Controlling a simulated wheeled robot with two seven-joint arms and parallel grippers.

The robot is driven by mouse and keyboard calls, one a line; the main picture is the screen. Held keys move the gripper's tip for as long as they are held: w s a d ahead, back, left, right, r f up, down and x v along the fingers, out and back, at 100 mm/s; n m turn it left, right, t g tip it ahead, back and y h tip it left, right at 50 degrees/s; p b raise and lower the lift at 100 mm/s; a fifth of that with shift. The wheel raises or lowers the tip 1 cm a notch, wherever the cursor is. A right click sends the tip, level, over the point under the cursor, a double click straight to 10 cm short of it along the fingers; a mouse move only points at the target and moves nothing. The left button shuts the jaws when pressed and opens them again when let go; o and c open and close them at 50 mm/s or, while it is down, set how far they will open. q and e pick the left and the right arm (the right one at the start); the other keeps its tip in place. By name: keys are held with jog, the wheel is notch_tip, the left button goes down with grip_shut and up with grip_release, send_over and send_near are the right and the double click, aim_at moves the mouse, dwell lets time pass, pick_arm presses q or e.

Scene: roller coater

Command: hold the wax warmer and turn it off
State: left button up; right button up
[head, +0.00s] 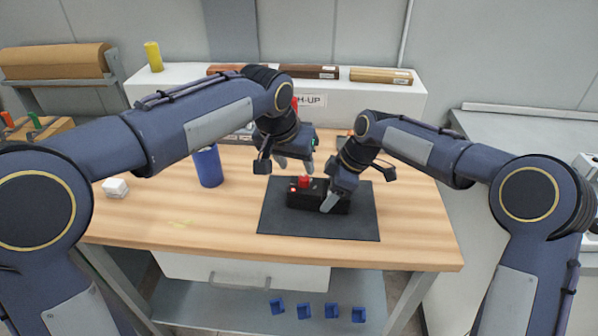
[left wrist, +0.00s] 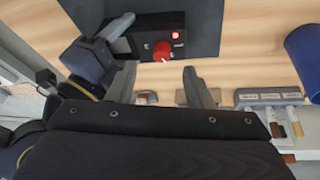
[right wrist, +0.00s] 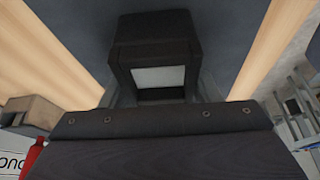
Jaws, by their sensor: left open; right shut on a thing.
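The wax warmer (head: 299,200) is a small black box lying on a dark mat (head: 350,222). It has a red knob (head: 305,182) and a lit red lamp (head: 292,189); the left wrist view shows the knob (left wrist: 163,52) and lamp (left wrist: 175,35) clearly. My right gripper (head: 327,201) is shut on the warmer's right part. The right wrist view shows the black body (right wrist: 155,30) with a pale square (right wrist: 159,77) between the fingers. My left gripper (head: 294,163) is open above and behind the knob, apart from it; its fingers (left wrist: 160,80) show on either side below the knob.
A white shelf unit (head: 190,82) with wrapped bars runs along the back. The table front (head: 200,230) is mostly clear. My two forearms are close together over the mat.

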aim_at(300, 181)
pick_arm(q)
jog(key=f+h, duration=0.1)
jog(key=f, duration=0.1)
jog(key=a+f+m+h, duration=0.1)
jog(key=f, duration=0.1)
jog(key=a+f+h, duration=0.1)
jog(key=f, duration=0.1)
jog(key=shift+s+f+m, duration=0.15)
jog(key=shift+s+m, duration=0.15)
jog(key=shift+m, duration=0.1)
jog(key=shift+s+a+f+m+t+h, duration=0.55)
jog(key=shift+s+f+m+t+h, duration=0.05)
jog(key=shift+h, duration=0.3)
jog(key=shift+s+a+t+h, duration=0.15)
jog(key=shift+a+t+h, duration=0.05)
jog(key=shift+t+h, duration=0.1)
jog(key=s+a+r+m+t+h, duration=0.2)
jog(key=s+a+r+t, duration=0.1)
jog(key=r+t, duration=0.1)
jog(key=shift+w+a+x, duration=0.1)
jog(key=shift+a+x, duration=0.05)
jog(key=shift+x, duration=2.85)
jog(key=shift+w+a+x, duration=0.1)
jog(key=shift+w+x, duration=0.05)
jog(key=shift+x, duration=2.8)
jog(key=c, duration=1)
jog(key=shift+y, duration=0.3)
